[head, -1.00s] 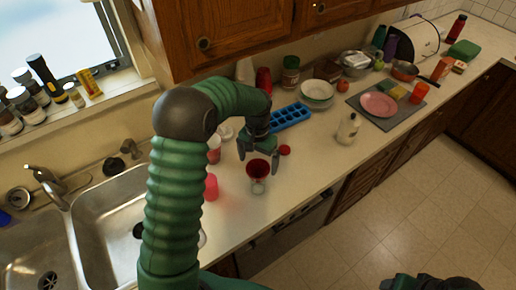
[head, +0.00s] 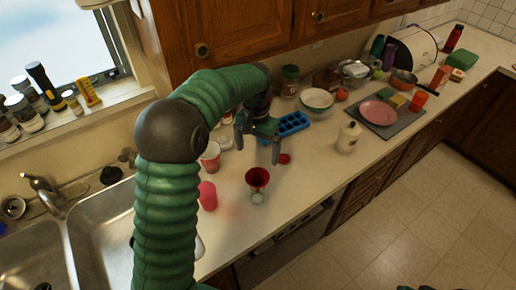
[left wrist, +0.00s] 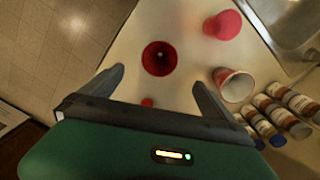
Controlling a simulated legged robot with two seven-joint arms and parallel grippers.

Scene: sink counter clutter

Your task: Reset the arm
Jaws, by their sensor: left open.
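My left gripper (head: 257,148) is open and empty above the counter, with its green arm coming in from the left past the sink. In the left wrist view its two fingers (left wrist: 158,82) are spread apart with nothing between them. A red-lined goblet (head: 257,178) stands on the counter just below and in front of the gripper; from above it shows as a dark red round opening (left wrist: 161,58), apart from the fingers.
A pink cup (head: 208,196) and a red-and-white cup (head: 210,156) stand left of the goblet. A blue ice tray (head: 290,124) lies behind the gripper. A white bottle (head: 348,138) stands to the right. The sink (head: 100,225) is at the left.

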